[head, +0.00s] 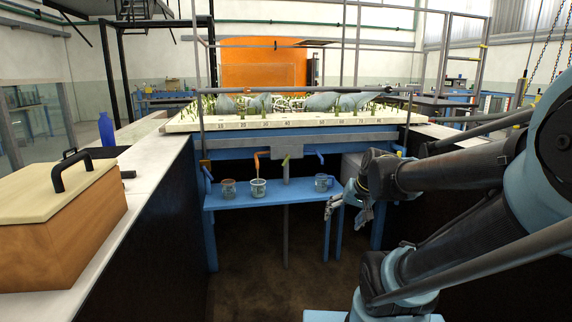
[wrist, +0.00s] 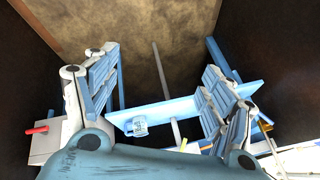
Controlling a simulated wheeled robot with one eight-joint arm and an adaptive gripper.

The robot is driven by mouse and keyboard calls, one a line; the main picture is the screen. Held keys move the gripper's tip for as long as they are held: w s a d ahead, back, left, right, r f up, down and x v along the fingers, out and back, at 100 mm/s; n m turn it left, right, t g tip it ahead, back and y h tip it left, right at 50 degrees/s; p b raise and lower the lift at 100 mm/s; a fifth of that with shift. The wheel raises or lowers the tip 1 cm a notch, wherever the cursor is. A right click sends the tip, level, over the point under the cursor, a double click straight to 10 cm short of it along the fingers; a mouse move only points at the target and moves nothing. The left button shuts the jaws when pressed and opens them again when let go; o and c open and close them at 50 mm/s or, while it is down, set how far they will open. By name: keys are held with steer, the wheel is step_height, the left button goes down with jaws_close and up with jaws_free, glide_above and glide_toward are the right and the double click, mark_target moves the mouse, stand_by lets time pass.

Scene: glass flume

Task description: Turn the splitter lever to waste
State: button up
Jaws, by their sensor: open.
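A grey splitter body (head: 293,147) sits under the front edge of the flume bed in the head view. A short green lever (head: 285,160) hangs from it, tilted; I take it to be the splitter lever. An orange spout (head: 257,160) is to its left and a blue spout (head: 319,155) to its right. I cannot read any waste marking. My gripper (head: 347,208) is open and empty, low and right of the lever, near the shelf's right end. In the wrist view my spread fingers (wrist: 158,78) frame a blue shelf; the lever cannot be made out surely there.
The blue shelf (head: 290,193) carries jars (head: 258,187) under the spouts; one jar (wrist: 138,126) shows in the wrist view. A grey post (head: 286,225) stands before the shelf. Side counters flank the bay. A wooden box (head: 60,215) is at left. Floor in front is clear.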

mark_target(286, 160)
steer(key=w+a+r+m+t+y, duration=0.25)
steer(key=w+a, duration=0.25)
steer(key=w, duration=0.4)
steer(key=w+a+r+m+t+y, duration=0.1)
steer(key=w+a+r+m+t, duration=0.2)
steer(key=w+a, duration=0.45)
steer(key=w+a+r+m+t+y, duration=0.2)
steer(key=w+a+r+m, duration=0.15)
steer(key=w, duration=0.75)
steer(key=w+a+f+m+t+h, duration=0.3)
steer(key=w+f+m+t+h, duration=0.15)
steer(key=w+f+m, duration=0.65)
steer(key=shift+m+y, duration=0.4)
steer(key=x, duration=0.6)
steer(key=r+x, duration=0.1)
steer(key=x, duration=0.5)
steer(key=r+x, duration=0.1)
steer(key=x, duration=0.5)
steer(key=shift+w, duration=0.4)
steer(key=shift+c, duration=0.6)
